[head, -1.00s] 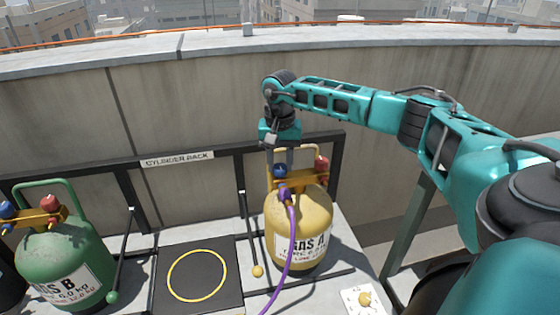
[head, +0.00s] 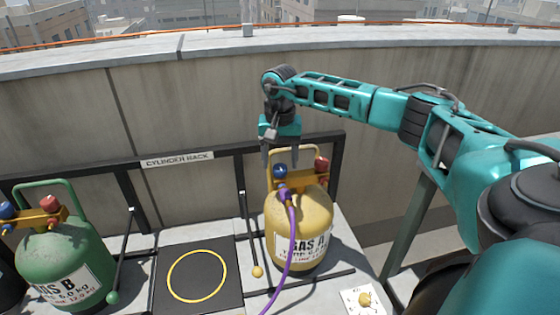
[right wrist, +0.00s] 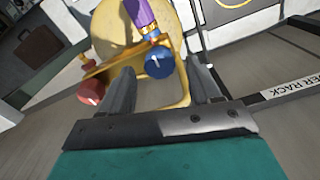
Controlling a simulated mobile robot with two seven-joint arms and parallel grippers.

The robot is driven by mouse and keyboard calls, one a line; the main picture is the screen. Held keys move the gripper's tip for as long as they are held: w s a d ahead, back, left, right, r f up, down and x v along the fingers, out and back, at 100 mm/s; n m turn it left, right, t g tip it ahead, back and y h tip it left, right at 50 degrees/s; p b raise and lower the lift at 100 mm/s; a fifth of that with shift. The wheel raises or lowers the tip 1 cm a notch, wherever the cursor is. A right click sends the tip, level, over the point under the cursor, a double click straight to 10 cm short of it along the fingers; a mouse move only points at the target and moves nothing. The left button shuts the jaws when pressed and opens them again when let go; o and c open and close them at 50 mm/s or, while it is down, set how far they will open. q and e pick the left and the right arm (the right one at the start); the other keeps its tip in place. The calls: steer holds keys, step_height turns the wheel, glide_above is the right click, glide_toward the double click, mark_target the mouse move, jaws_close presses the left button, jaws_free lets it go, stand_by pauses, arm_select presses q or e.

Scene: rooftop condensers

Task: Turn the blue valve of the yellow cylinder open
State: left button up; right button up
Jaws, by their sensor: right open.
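The yellow cylinder (head: 299,230), labelled GAS A, stands upright in the rack. Its blue valve (head: 281,170) is on the left of its top and its red valve (head: 322,165) on the right. A purple hose (head: 291,235) is attached at the front of the valve block. My right gripper (head: 280,163) is open above the cylinder, its fingers pointing down on either side of the blue valve in the head view. In the right wrist view the blue valve (right wrist: 159,62) shows between the two open fingers, with a pale mark on its face; whether they touch it, I cannot tell. My left gripper is not in view.
A green cylinder (head: 62,265) labelled GAS B stands at the left with its own blue and red valves. An empty dark pad with a yellow ring (head: 197,275) lies between the cylinders. The rack's black rail (head: 225,150) and a concrete wall (head: 200,100) stand behind.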

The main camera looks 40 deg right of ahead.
mark_target(280, 166)
step_height(280, 166, up, 12)
stand_by(0.3)
steer(key=shift+f, duration=0.15)
